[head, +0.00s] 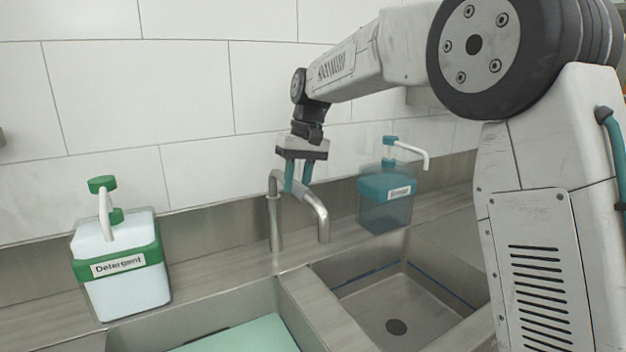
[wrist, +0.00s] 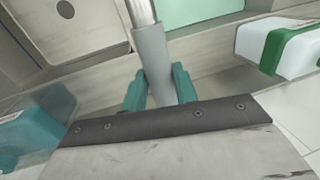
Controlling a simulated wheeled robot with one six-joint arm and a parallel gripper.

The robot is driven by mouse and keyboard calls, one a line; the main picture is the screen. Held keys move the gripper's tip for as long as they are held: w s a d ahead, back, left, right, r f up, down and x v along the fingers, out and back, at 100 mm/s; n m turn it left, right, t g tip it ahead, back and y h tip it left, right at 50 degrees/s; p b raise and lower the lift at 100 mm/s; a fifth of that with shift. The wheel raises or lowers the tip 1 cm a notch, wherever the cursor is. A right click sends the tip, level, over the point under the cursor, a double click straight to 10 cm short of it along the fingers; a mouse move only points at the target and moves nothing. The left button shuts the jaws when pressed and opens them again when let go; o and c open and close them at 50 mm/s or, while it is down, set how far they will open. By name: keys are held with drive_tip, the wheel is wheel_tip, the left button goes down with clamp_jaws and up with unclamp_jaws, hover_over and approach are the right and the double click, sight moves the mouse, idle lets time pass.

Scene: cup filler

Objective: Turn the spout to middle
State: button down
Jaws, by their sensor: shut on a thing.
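The metal faucet (head: 275,225) stands on the sink ledge behind the divider (head: 311,306) between two basins. Its spout (head: 318,208) runs forward and right in the head view, then bends down to its outlet. My gripper (head: 297,188) comes from above, with its teal fingers on either side of the spout, shut on it near the post. In the wrist view, my gripper (wrist: 160,95) straddles the grey spout (wrist: 152,60), which runs up the picture close to the divider strip (wrist: 105,47). The spout's tip is out of that view.
A detergent bottle (head: 122,275) stands on the left ledge. A teal bottle (head: 385,205) with a white nozzle stands just right of the spout. The left basin (head: 268,302) holds a pale green board (head: 240,338). The right basin (head: 365,292) is empty, with a drain.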

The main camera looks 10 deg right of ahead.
idle(0.3)
drive_tip(key=c, duration=1.1)
unclamp_jaws()
wheel_tip(320, 180, up, 8)
drive_tip(key=d, duration=0.1)
drive_tip(key=shift+w+d+f, duration=0.15)
drive_tip(key=shift+w+d, duration=0.1)
